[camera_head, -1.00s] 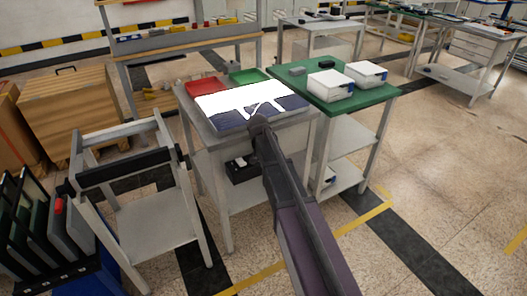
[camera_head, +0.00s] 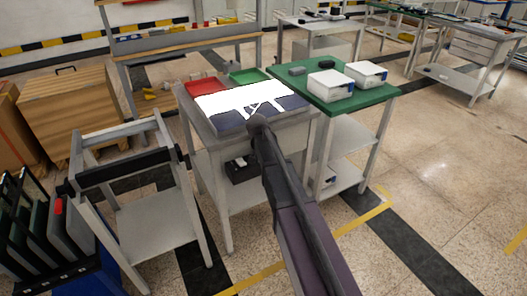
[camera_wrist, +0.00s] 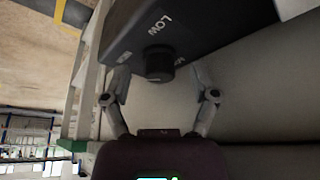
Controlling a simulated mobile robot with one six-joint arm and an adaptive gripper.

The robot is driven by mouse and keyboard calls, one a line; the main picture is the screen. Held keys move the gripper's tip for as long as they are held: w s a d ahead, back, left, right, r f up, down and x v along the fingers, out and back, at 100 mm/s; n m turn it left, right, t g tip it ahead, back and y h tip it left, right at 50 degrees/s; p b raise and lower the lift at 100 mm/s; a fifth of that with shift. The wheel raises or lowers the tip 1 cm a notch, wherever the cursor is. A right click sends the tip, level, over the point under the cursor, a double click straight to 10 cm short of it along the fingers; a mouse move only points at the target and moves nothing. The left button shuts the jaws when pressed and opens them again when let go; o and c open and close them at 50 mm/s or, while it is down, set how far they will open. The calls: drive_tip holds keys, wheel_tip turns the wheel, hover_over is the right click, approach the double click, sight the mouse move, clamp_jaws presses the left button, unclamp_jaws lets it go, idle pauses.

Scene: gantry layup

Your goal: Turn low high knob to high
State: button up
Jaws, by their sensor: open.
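In the wrist view a dark box (camera_wrist: 200,22) carries a round black knob (camera_wrist: 159,63). The white word LOW (camera_wrist: 158,24) is beside the knob, and a second label at its other side is mostly hidden. My gripper (camera_wrist: 163,88) is open, with one finger on each side of the knob's outer end. I cannot tell whether either finger touches it. The knob's pointer mark cannot be made out.
Red (camera_head: 203,86) and green (camera_head: 248,76) trays lie behind the unit. A green-topped table (camera_head: 368,97) with white boxes (camera_head: 330,85) adjoins on the right. A grey frame stand (camera_head: 150,215) is at the left. Open floor is at the right.

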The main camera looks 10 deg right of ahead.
drive_tip(key=shift+n, duration=0.4)
drive_tip(key=shift+n+t+y, duration=0.4)
drive_tip(key=shift+n+y, duration=0.2)
drive_tip(key=shift+n, duration=0.7)
drive_tip(key=shift+d+n+y, duration=0.1)
drive_tip(key=shift+n+y, duration=0.7)
drive_tip(key=shift+n, duration=1.3)
drive_tip(key=shift+n+g+y, duration=0.3)
drive_tip(key=shift+n+y, duration=0.4)
drive_tip(key=shift+n, duration=1.2)
drive_tip(key=n+g+y, duration=0.1)
drive_tip(key=n, duration=0.3)
drive_tip(key=shift+w+d, duration=0.1)
drive_tip(key=shift+r+n+p, duration=0.3)
drive_tip(key=shift+r+p, duration=0.05)
drive_tip(key=shift+p, duration=0.05)
drive_tip(key=p+v, duration=1.2)
drive_tip(key=v, duration=0.1)
drive_tip(key=shift+d+n, duration=0.3)
drive_tip(key=shift+d, duration=0.05)
